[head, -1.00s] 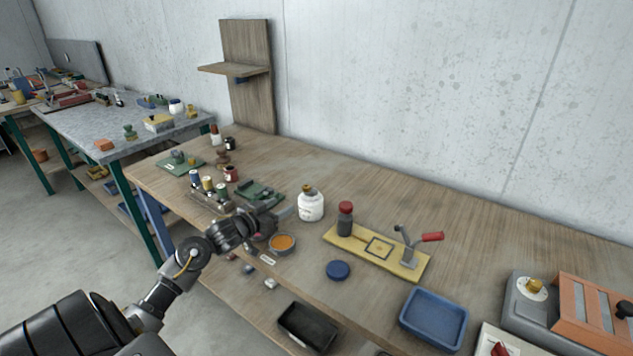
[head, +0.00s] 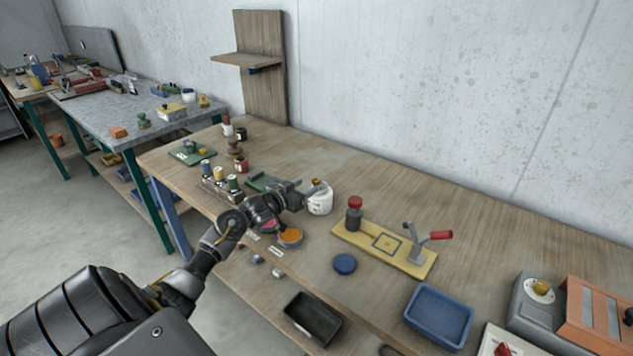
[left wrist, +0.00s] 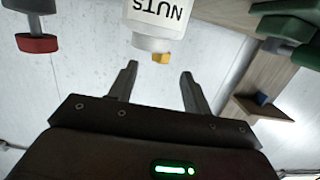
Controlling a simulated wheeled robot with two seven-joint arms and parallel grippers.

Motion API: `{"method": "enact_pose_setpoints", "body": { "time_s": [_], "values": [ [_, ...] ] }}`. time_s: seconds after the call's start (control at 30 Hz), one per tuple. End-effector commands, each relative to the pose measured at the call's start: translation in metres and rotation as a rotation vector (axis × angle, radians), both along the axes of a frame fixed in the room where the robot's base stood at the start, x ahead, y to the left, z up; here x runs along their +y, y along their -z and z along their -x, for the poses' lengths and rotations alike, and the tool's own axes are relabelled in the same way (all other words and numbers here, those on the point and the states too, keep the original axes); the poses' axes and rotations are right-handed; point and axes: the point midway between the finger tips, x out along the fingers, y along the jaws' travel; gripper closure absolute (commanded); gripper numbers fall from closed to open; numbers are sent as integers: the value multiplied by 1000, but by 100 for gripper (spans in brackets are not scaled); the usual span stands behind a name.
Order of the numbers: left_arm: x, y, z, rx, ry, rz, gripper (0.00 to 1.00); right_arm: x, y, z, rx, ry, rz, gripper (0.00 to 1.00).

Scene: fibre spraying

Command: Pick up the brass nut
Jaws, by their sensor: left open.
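The brass nut (head: 317,183) sits on top of a white jar (head: 320,203) on the wooden bench. In the left wrist view the picture is upside down: the jar (left wrist: 153,22) carries the label "NUTS", and the brass nut (left wrist: 161,58) shows at its top end. My left gripper (head: 299,191) is just left of the nut, near the jar's top. In the left wrist view its two fingers (left wrist: 160,76) are apart and empty, with the nut beyond the gap between the tips. My right gripper is not in view.
An orange-filled dish (head: 290,236) lies in front of the jar. Thread spools (head: 220,183) stand to the left. A blue tray (head: 438,318) is at the front right.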

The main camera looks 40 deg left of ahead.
Motion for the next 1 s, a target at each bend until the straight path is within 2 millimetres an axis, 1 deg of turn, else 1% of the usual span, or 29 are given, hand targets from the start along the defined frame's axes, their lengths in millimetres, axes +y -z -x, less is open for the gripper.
{"method": "enact_pose_setpoints", "body": {
  "time_s": [0.03,0.1,0.23,0.33,0.57,0.67,0.93,1.0],
  "values": [
    [0,-5,-8,-1,-2,4,51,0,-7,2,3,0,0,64],
    [1,-4,-19,-1,-2,4,51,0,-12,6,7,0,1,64],
    [2,1,-35,0,-1,3,51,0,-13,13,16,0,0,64],
    [2,2,-41,-2,-1,2,51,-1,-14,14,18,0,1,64],
    [2,4,-42,-1,0,1,51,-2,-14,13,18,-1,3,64],
    [2,3,-42,-1,0,1,61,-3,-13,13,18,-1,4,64],
    [1,3,-42,-1,0,1,97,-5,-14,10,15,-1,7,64],
    [1,3,-42,-1,0,1,100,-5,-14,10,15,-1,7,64]
  ]
}}
